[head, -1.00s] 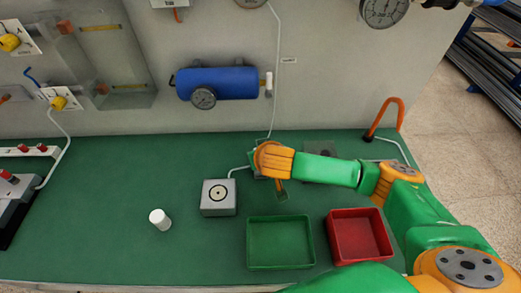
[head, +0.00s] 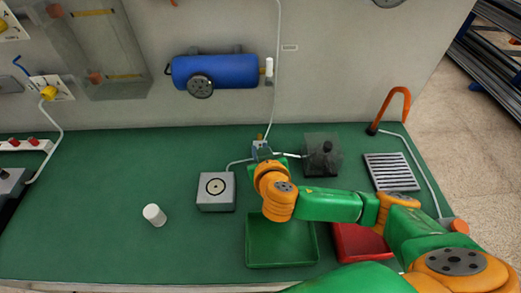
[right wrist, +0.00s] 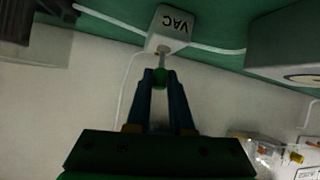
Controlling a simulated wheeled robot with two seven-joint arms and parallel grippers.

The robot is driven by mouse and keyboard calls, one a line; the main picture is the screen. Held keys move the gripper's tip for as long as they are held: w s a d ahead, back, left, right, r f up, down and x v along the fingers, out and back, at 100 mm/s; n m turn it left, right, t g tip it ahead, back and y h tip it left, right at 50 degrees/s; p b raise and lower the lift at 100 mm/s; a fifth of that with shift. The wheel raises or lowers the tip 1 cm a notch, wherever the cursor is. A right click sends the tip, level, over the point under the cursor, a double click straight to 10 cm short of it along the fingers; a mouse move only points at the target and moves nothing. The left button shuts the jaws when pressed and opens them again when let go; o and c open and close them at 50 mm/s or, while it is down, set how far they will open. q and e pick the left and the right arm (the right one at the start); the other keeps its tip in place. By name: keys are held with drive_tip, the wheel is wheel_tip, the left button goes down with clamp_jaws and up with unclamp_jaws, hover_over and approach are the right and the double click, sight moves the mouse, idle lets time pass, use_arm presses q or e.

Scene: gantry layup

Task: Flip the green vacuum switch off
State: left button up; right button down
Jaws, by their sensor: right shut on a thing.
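The vacuum switch is a small light box marked VAC (right wrist: 172,25), with a lever ending in a green tip (right wrist: 160,77). In the head view the small box (head: 261,148) stands at the back of the green bench, just beyond my right wrist. My right gripper (right wrist: 160,82) is shut on the green lever tip, its two fingers on either side of it. In the head view my orange wrist hides most of the fingers. My left gripper is not in view.
A grey block with a round pad (head: 216,192) stands left of the wrist. A white cylinder (head: 154,215), a green tray (head: 281,257) and a red tray (head: 362,243) are in front. A clear-covered dark fixture (head: 322,154) and a slatted plate (head: 391,171) are right.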

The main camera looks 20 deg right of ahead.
drive_tip(key=c, duration=0.8)
unclamp_jaws()
drive_tip(key=shift+d, duration=0.1)
drive_tip(key=v, duration=0.7)
